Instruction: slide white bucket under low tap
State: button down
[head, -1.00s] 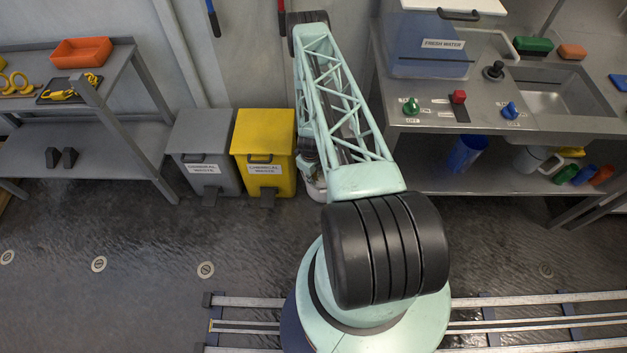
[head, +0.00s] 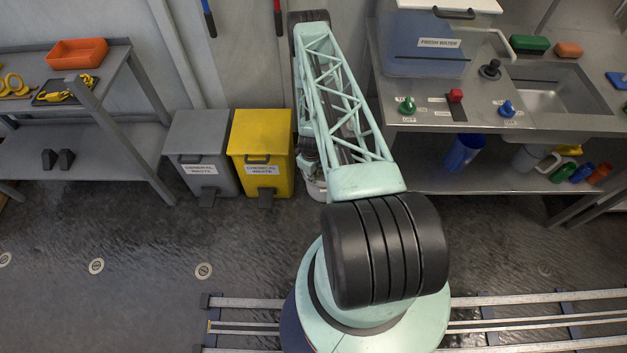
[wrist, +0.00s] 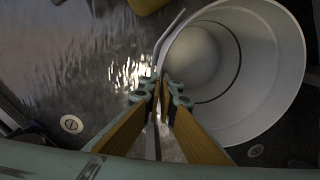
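The white bucket (wrist: 245,70) fills the right of the wrist view, its open mouth showing and its thin handle raised at the left of the rim. In the head view only a sliver of the bucket (head: 317,190) shows on the floor beside my arm, right of the yellow bin. My gripper (wrist: 163,88) has its fingertips drawn together at the bucket's near left rim and appears shut on it; the exact contact is hard to see. In the head view my arm hides the fingers. I cannot pick out the low tap.
The yellow bin (head: 262,150) and grey bin (head: 202,150) stand left of the bucket. The steel counter (head: 390,100) with a sink and knobs is at the right.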

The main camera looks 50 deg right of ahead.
jog(key=c, duration=3.4)
grip_release()
jog(key=o, duration=0.5)
jog(key=shift+o, duration=0.2)
jog(key=shift+r, duration=0.2)
notch_tip(320, 180, up, 12)
jog(key=shift+a+f, duration=0.25)
jog(key=shift+a, duration=0.2)
jog(key=shift+r, duration=0.1)
